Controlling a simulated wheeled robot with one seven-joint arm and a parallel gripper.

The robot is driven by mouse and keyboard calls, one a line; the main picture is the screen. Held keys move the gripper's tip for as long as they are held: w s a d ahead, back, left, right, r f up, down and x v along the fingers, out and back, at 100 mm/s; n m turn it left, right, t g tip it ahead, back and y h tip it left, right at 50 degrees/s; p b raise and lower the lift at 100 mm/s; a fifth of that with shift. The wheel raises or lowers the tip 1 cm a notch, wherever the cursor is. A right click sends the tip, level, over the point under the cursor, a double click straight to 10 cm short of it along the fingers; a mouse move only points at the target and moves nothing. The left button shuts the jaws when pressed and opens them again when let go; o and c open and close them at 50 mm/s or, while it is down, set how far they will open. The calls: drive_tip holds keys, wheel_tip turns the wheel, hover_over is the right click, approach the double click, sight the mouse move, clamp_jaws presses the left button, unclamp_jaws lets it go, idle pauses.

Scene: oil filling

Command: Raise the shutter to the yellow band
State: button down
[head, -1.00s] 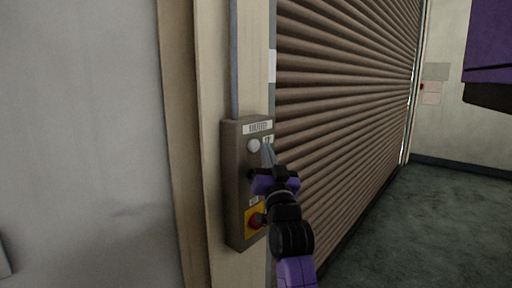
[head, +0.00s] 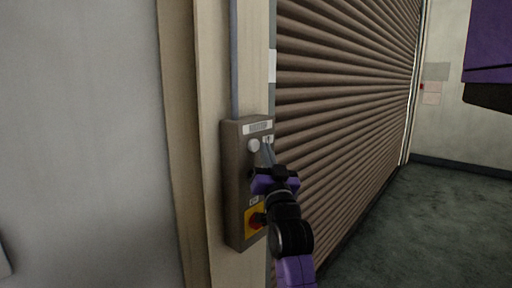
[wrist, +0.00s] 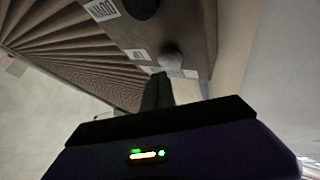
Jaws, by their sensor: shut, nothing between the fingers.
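The brown slatted shutter (head: 345,95) fills the middle of the head view; its bottom edge is hard to make out, and no yellow band shows. A control box (head: 236,185) is on the post left of it. The box has a white button (head: 253,145) at the top, labelled UP in the wrist view (wrist: 172,57), and a red knob on a yellow plate (head: 256,219) low down. My gripper (head: 267,152) is shut and empty, its tips just right of the white button. In the wrist view the fingertips (wrist: 160,78) are close to that button; contact cannot be told.
A dark button (wrist: 140,8) beside a DOWN label shows in the wrist view. A pale post (head: 213,120) and a grey wall (head: 80,140) are left of the box. Open dark floor (head: 430,215) lies at the right.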

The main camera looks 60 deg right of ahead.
drive_tip(key=shift+w, duration=0.35)
drive_tip(key=shift+w+d+b, duration=0.2)
drive_tip(key=shift+w+b, duration=0.1)
drive_tip(key=shift+w, duration=0.25)
idle(2.4)
idle(3.1)
drive_tip(key=shift+s+a, duration=0.25)
drive_tip(key=shift+s, duration=0.7)
drive_tip(key=shift+s+a+p, duration=0.15)
drive_tip(key=shift+s+a, duration=0.05)
drive_tip(key=shift+s, duration=0.6)
drive_tip(key=shift+s+a+p, duration=0.15)
drive_tip(key=shift+s+p, duration=0.05)
drive_tip(key=shift+s, duration=0.65)
drive_tip(key=shift+s+a+p, duration=0.15)
drive_tip(key=shift+s+a, duration=0.05)
drive_tip(key=shift+s, duration=0.6)
